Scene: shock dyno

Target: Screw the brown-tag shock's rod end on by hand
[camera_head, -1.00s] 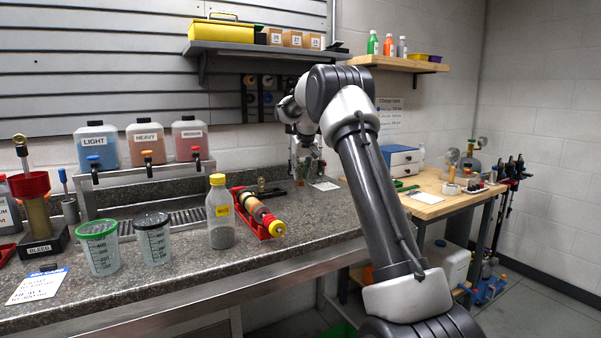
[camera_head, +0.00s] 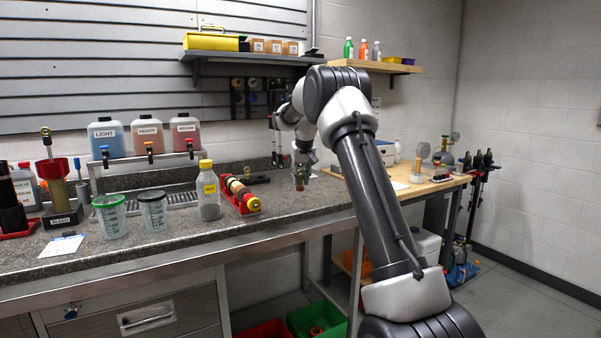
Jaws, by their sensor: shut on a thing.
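My gripper (camera_head: 301,168) hangs above the right part of the granite counter, pointing down. It is shut on a small brown and greenish piece (camera_head: 299,186), which shows below the fingertips. The piece is too small to tell whether it is the rod end. I cannot make out a brown-tag shock for sure. A red cradle (camera_head: 246,211) on the counter, left of my gripper, holds a banded cylinder (camera_head: 236,187) with a yellow end. A dark low fixture (camera_head: 257,180) with a small knob sits behind it, against the back of the counter.
A yellow-capped bottle (camera_head: 208,194) and two measuring cups (camera_head: 110,217) stand left of the cradle. Labelled jugs (camera_head: 148,137) sit on a tap rack. A wooden bench (camera_head: 420,188) with gauges stands right. The counter around my gripper looks clear.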

